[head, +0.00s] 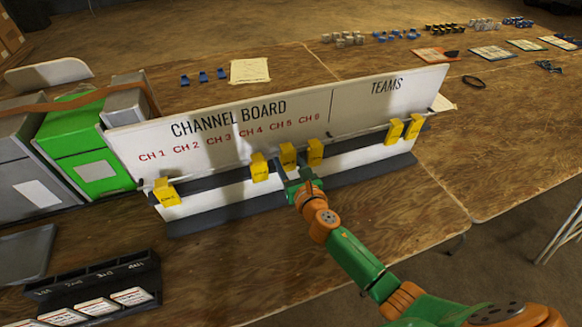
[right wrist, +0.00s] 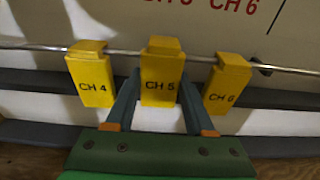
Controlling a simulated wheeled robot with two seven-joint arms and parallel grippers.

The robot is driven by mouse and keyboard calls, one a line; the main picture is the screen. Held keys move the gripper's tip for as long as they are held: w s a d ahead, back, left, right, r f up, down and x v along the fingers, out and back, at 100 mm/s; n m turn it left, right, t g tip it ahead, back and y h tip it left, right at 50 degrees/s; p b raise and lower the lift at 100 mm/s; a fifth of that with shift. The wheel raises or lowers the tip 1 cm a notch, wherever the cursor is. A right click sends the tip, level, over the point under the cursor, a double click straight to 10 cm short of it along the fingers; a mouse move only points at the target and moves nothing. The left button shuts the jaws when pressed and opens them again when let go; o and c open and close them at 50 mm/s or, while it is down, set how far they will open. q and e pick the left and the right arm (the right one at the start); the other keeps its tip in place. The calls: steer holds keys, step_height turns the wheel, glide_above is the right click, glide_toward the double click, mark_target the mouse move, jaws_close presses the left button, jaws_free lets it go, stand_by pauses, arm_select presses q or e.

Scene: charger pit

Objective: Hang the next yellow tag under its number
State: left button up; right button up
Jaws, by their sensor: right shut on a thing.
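The white channel board (head: 232,108) carries red labels CH 1 to CH 6 above a thin metal rail (right wrist: 130,51). My right gripper (right wrist: 158,95) is shut on the yellow CH 5 tag (right wrist: 160,82), one finger on each side. That tag (head: 287,153) is upright at the rail, its top over the rail line; I cannot tell whether it rests there. The CH 4 tag (right wrist: 90,82) hangs to its left and the CH 6 tag (right wrist: 228,88) to its right. Another yellow tag (head: 165,192) hangs under CH 1. Two more tags (head: 393,131) hang under TEAMS.
Grey and green boxes (head: 88,165) stand left of the board. A black slotted holder (head: 95,275) with white cards is at the front left. Blue clips (head: 203,77) and a paper sheet (head: 249,71) lie behind the board. The wooden table right of the board is mostly clear.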

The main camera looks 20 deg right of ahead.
steer(key=shift+f, duration=0.3)
steer(key=o, duration=1.3)
steer(key=shift+o, duration=0.2)
steer(key=shift+s, duration=0.1)
